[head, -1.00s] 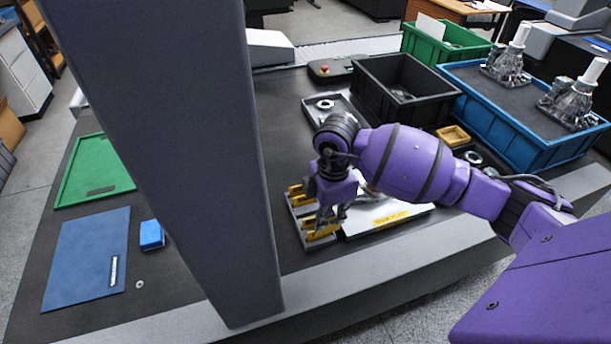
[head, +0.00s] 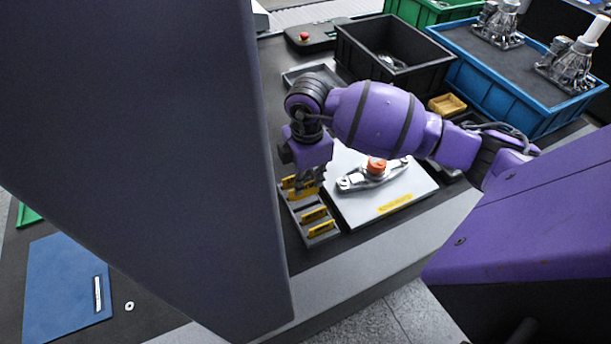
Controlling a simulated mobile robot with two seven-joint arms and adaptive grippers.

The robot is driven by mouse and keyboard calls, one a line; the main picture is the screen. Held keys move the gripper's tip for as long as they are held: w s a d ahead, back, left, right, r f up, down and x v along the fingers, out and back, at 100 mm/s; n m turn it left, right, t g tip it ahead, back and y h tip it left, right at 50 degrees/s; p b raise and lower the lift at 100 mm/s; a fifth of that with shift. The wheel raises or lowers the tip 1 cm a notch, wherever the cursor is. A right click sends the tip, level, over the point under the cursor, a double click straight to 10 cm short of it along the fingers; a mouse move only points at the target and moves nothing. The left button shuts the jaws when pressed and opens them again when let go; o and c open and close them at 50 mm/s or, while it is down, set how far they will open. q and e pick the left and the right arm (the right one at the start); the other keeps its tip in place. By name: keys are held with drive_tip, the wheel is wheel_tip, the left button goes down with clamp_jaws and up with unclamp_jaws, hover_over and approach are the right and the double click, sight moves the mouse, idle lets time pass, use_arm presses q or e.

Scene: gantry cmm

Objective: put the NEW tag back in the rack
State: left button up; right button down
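The tag rack (head: 291,210) is a narrow grey holder on the table, left of a white plate. Several yellow tags stand in it; the front ones (head: 320,228) show clearly, and their lettering is too small to read, so I cannot tell which is the NEW tag. My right gripper (head: 306,186) points down over the rear part of the rack, close to the rear yellow tags (head: 289,182). Its fingertips are small and dark against the rack, so I cannot tell if they hold a tag. My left gripper is not in view.
A large grey upright (head: 190,150) blocks much of the left. The white plate (head: 405,190) bears a metal part with an orange knob (head: 376,165). Black (head: 425,85) and blue (head: 480,90) bins stand behind. A blue mat (head: 60,290) lies at left.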

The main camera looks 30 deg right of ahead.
sight(307, 196)
drive_tip(key=shift+f, duration=0.6)
drive_tip(key=shift+b, duration=0.3)
drive_tip(key=shift+r, duration=0.1)
drive_tip(key=shift+f, duration=1.05)
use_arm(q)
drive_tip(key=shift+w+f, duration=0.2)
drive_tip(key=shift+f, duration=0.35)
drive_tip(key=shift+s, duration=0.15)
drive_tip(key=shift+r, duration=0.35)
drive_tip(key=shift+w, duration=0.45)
use_arm(e)
drive_tip(key=shift+f, duration=0.1)
